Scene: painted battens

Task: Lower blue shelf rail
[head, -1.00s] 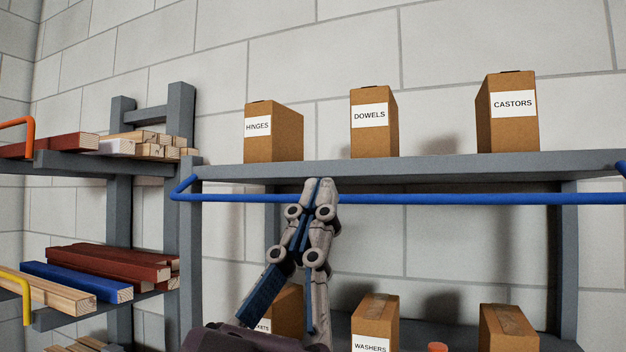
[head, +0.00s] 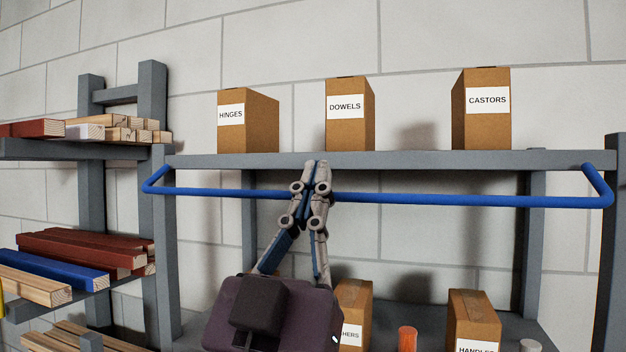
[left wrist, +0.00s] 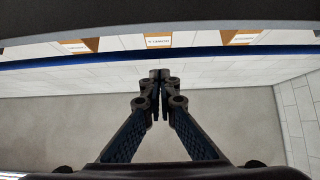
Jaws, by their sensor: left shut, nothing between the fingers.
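The blue rail (head: 450,199) runs across the front of the grey shelf (head: 430,162), a little below its front edge, with a bent arm at each end. My left gripper (head: 317,164) is shut and empty. Its fingers point up and cross in front of the rail near its middle left, hiding a short piece. The tips overlap the shelf's front edge in the picture. In the left wrist view the rail (left wrist: 60,62) spans the width just beyond the shut fingertips (left wrist: 160,73). I cannot tell whether the fingers touch it. My right gripper is not in view.
Boxes marked HINGES (head: 247,122), DOWELS (head: 350,114) and CASTORS (head: 482,110) stand on the shelf. More boxes and an orange cylinder (head: 407,339) stand below. A rack with painted battens (head: 80,250) is at the left. A grey post (head: 612,250) stands at the right.

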